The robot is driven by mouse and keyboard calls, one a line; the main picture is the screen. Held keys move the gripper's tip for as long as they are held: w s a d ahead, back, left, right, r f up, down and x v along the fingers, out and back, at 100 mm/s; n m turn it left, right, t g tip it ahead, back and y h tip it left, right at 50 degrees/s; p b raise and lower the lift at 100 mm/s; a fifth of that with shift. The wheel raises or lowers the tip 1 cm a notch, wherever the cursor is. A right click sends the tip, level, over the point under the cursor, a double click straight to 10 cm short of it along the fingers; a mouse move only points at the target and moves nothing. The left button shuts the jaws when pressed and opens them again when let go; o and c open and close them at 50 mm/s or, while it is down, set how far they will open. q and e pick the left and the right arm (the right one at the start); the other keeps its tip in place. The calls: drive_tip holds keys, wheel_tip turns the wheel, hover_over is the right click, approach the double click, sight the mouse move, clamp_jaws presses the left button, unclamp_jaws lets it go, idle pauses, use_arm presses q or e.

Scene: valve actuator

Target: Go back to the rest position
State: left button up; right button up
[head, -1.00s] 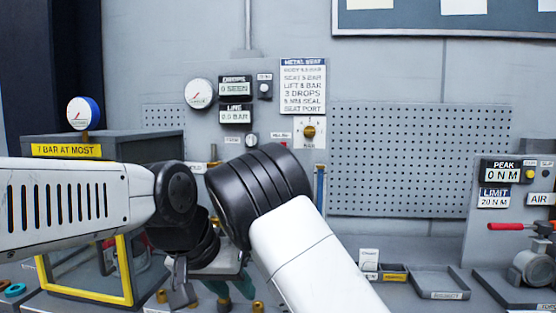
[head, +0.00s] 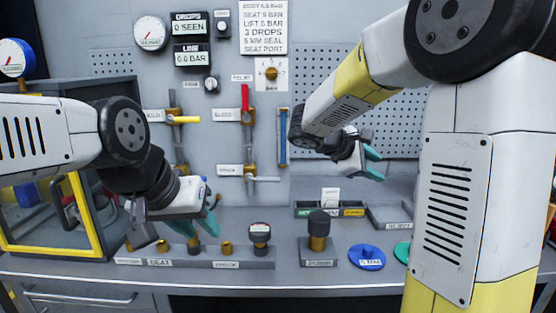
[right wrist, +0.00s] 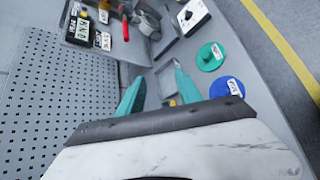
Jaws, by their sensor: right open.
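My right gripper (head: 373,165) is in front of the pegboard on the right side of the head view, pointing right, above the bench. In the right wrist view its two teal fingers (right wrist: 158,76) are spread, with nothing between them. My left gripper (head: 203,220) hangs low on the left side of the head view, just above the bench fixtures. Its teal fingers point down and are partly hidden by its own body, so its opening is unclear.
A yellow-framed box (head: 80,205) stands at the left. A blue disc (head: 367,257), a green disc (right wrist: 210,56) and a dark-capped brass fitting (head: 318,242) are along the bench front. Valves with a red handle (head: 245,102) are on the back wall.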

drive_tip(key=s+a+f+m+g+y, duration=0.1)
drive_tip(key=s+f+m+y, duration=0.15)
drive_tip(key=s, duration=0.45)
drive_tip(key=s+f+m+g+y, duration=0.1)
drive_tip(key=s+f+m+y, duration=0.1)
drive_tip(key=s+m+y, duration=0.3)
drive_tip(key=s+a+r+m+t+y, duration=0.1)
drive_tip(key=s+a+m+t+y, duration=0.1)
drive_tip(key=s+a+m+y, duration=0.3)
drive_tip(key=s+a, duration=0.4)
drive_tip(key=s, duration=0.1)
drive_tip(key=shift+a+r+t, duration=0.2)
drive_tip(key=shift+r+t, duration=0.2)
